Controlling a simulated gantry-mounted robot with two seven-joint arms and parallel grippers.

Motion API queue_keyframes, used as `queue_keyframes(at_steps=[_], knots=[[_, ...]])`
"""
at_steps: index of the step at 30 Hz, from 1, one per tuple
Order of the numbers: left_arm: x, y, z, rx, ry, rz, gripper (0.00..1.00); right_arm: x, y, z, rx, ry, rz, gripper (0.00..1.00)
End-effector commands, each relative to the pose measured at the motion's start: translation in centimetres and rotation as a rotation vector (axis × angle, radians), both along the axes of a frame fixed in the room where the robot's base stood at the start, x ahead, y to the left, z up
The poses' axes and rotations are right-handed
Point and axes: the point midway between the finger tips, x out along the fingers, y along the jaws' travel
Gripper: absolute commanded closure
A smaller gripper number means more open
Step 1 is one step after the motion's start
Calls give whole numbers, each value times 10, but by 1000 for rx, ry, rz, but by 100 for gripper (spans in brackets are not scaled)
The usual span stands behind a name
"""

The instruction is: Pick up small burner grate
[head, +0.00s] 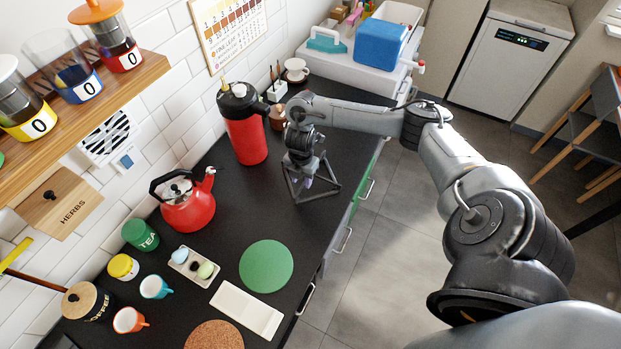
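My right gripper (309,180) points down over the dark worktop (222,245), between the red flask and the worktop's front edge. Thin dark bars form a triangular outline at its end. I cannot tell whether they are its fingers or a separate frame. A small pale purple patch shows among the bars, too small to identify. No small burner grate can be made out for certain, and no hob is seen. My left gripper is out of view.
A red flask (243,125) and red kettle (187,203) stand left of my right gripper. A green round mat (266,267), white tray (246,309), cups and jars lie nearer. A blue box (380,43) is at the back. Bare worktop lies between kettle and gripper.

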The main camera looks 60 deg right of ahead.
Motion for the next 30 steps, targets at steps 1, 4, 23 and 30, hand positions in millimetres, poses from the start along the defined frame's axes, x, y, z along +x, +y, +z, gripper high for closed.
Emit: queue_keyframes(at_steps=[1, 4, 23, 30], knots=[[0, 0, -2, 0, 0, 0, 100, 1, 1, -10, 3, 3, -1, 61], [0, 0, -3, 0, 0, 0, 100, 3, 1, -22, 2, 3, -1, 61], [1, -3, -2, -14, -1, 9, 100, 3, 0, -38, -1, 1, 0, 87], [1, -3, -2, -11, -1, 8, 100, 3, 0, -38, -1, 1, 0, 100]])
